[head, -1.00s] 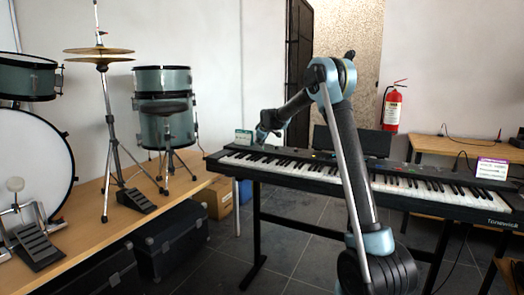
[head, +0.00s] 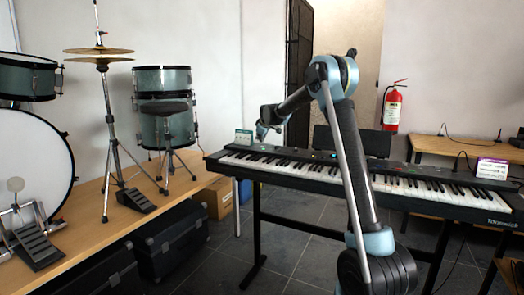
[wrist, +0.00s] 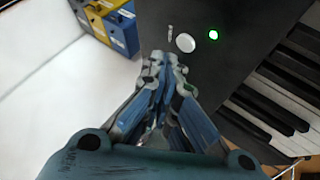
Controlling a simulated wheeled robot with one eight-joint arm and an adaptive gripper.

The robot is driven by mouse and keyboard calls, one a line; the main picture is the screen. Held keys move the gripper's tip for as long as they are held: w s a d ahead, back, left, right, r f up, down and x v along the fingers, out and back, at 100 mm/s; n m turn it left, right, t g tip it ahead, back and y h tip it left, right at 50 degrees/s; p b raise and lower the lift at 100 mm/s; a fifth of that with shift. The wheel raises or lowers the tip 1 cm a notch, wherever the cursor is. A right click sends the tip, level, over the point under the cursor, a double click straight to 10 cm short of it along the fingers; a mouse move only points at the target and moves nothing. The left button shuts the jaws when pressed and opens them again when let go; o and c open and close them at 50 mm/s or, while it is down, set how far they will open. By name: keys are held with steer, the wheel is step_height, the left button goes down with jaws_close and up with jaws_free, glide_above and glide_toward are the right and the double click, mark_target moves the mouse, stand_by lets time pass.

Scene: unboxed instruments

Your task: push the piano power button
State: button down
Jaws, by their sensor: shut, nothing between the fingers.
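The black piano (head: 440,200) stands on its black stand, its keys facing me. In the wrist view, the piano's dark top panel (wrist: 230,65) shows a round white button (wrist: 186,42), with a lit green light (wrist: 213,35) to its right. My gripper (wrist: 165,58) is shut and empty. Its tips are just below and left of the white button in that view; whether they touch the panel I cannot tell. In the head view my gripper (head: 261,137) is over the left end of the piano. The button is too small to make out there.
A drum set stands on a wooden platform (head: 90,235) to the left. Blue and yellow boxes (wrist: 118,28) show beyond the panel's edge in the wrist view.

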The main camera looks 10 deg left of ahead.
mark_target(261, 147)
steer(key=shift+r, duration=2.25)
steer(key=shift+d, duration=0.1)
steer(key=s+d+r+m+g+h, duration=0.1)
steer(key=s+d+m, duration=0.2)
steer(key=s+d, duration=1.15)
steer(key=s+d+m+g+h, duration=0.15)
steer(key=s+d+m, duration=0.25)
steer(key=s+d, duration=1.05)
steer(key=s+d+f+m+g, duration=0.1)
steer(key=s+d+f+m, duration=0.1)
steer(key=s+f, duration=0.5)
steer(key=s+d+f+m+g, duration=0.1)
steer(key=s+d+f, duration=0.3)
steer(key=s, duration=1.5)
steer(key=s+d+f+m+g+h, duration=0.1)
steer(key=s+d+f+m, duration=0.2)
steer(key=s+f, duration=0.6)
steer(key=s+d, duration=0.1)
steer(key=s, duration=0.3)
steer(key=shift+f+g, duration=0.3)
steer(key=shift+g, duration=0.05)
